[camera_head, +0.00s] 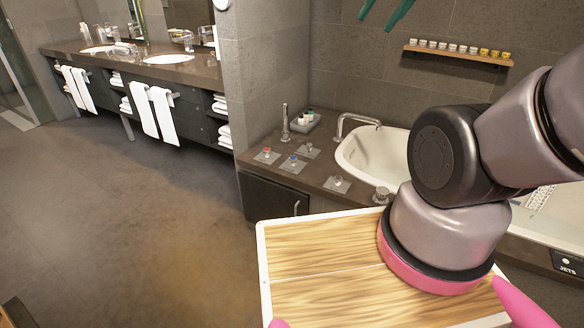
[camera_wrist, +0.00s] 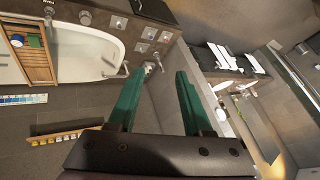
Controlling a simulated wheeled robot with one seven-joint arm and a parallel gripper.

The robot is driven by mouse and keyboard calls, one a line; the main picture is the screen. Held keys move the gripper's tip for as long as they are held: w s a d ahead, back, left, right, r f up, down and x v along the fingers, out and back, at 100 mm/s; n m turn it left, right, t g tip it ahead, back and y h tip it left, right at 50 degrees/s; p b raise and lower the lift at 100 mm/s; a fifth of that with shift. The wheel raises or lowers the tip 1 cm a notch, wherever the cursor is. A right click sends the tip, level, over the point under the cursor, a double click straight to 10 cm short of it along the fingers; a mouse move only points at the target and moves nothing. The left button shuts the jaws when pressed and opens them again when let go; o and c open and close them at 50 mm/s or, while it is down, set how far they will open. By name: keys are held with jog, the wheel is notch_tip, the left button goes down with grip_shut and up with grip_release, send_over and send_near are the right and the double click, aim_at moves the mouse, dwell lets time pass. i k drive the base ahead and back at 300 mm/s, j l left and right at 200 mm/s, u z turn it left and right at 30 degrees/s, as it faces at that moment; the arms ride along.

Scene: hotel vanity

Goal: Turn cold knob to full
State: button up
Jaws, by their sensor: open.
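The knob with a blue mark (camera_head: 292,162) sits on a square plate on the dark counter left of the tub. A red-marked knob (camera_head: 267,154) sits left of it, and two other knob plates (camera_head: 308,150) are nearby.
The tub (camera_head: 352,155) with a curved spout (camera_head: 357,120) lies right of the knobs. A hand shower (camera_head: 285,122) and toiletries tray (camera_head: 306,123) stand behind them. A wall shelf (camera_head: 458,55) holds small jars. The floor (camera_head: 130,215) at left is clear.

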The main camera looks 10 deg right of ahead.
aim_at(293, 159)
jog(key=i+l+u, duration=0.1)
jog(key=i+u, duration=0.35)
jog(key=i, duration=0.6)
